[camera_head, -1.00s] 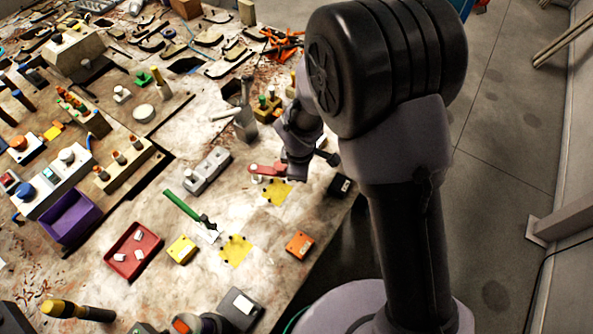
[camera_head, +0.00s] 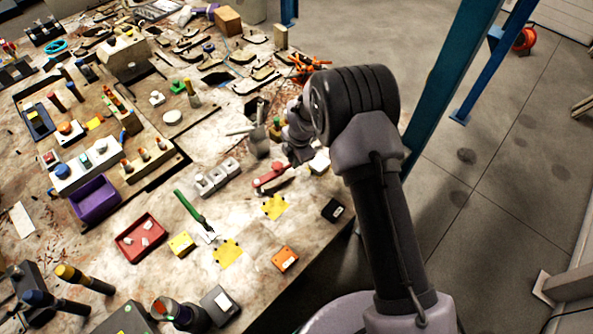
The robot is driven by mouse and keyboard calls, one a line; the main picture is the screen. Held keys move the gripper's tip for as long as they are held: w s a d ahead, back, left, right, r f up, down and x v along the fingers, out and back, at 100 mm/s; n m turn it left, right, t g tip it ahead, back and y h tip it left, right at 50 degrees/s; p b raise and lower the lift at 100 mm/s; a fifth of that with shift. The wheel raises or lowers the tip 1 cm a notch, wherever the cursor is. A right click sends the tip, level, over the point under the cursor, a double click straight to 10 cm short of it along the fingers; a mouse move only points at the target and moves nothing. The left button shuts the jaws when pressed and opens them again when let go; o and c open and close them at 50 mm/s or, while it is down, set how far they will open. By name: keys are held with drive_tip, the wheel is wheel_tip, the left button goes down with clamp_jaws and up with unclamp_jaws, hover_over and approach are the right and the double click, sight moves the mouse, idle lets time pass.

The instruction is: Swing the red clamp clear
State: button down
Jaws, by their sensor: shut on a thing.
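The red clamp (camera_head: 268,175) is a small red arm on the worktable, just above and left of a yellow patch (camera_head: 275,207). It slants, with its left end lower in the picture. My gripper (camera_head: 296,161) is at the clamp's right end and shut on it. The fingers are small and partly hidden by my wrist, so the exact grip point does not show clearly. A dark bar lies just below the clamp, beside the gripper.
Grey metal cylinders (camera_head: 258,140) stand close left of my wrist. A grey switch block (camera_head: 215,178) is left of the clamp. A black box (camera_head: 333,210) and orange box (camera_head: 285,259) sit near the table's right edge. A green-handled tool (camera_head: 190,206) lies left of the patches.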

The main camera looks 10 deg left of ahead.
drive_tip(key=shift+w+a+n+b, duration=1)
drive_tip(key=shift+w+a+n, duration=0.05)
drive_tip(key=shift+n, duration=0.15)
drive_tip(key=c, duration=1.5)
unclamp_jaws()
drive_tip(key=shift+o, duration=0.2)
wheel_tip(320, 180, up, 17)
drive_tip(key=s+d+p, duration=0.2)
drive_tip(key=shift+d+p, duration=0.3)
drive_tip(key=shift+d, duration=0.05)
drive_tip(key=shift+r, duration=0.1)
